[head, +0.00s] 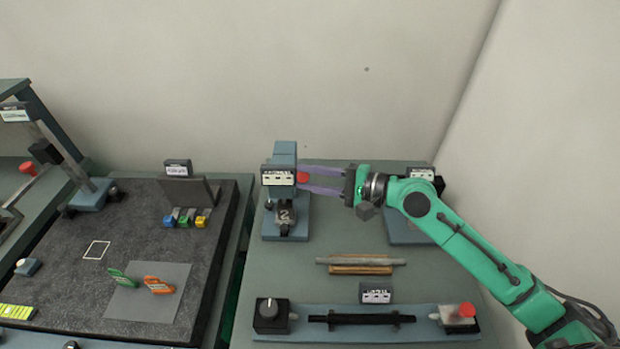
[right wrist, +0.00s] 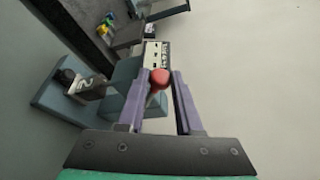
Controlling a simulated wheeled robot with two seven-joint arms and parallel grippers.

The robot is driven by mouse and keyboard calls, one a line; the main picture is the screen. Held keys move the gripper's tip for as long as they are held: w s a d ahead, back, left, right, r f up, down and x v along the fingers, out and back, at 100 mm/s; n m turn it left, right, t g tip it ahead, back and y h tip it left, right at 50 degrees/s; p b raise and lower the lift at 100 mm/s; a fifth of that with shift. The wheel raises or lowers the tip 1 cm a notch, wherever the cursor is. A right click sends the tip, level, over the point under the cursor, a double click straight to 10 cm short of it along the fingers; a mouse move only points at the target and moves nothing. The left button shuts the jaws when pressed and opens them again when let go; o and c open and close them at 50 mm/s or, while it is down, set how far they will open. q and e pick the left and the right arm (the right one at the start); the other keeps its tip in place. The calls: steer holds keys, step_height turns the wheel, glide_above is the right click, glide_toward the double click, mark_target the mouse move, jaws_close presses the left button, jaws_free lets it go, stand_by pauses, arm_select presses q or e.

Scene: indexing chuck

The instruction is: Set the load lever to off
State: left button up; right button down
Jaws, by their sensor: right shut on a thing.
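The lever's red knob (head: 303,177) is at the right side of a blue-grey upright stand (head: 284,152). My right gripper (head: 308,180) reaches in from the right, its purple fingers on either side of the knob. In the right wrist view the red knob (right wrist: 159,77) sits between the fingertips of the right gripper (right wrist: 162,80), which is shut on it. A white label plate (head: 278,177) is on the stand beside the knob. The lever's shaft is mostly hidden behind the fingers. My left gripper is not in view.
A chuck-like part marked 2 (head: 285,214) stands below the label. Rods (head: 360,262) lie mid-bench, and a long fixture (head: 365,322) with a dial (head: 268,312) runs along the front. A dark board (head: 60,250) with small parts lies to the left.

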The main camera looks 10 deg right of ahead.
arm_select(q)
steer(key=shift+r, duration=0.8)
arm_select(e)
steer(key=shift+w+r+m, duration=0.25)
steer(key=shift+r+m, duration=0.05)
steer(key=shift+r, duration=0.05)
steer(key=c, duration=0.6)
jaws_free()
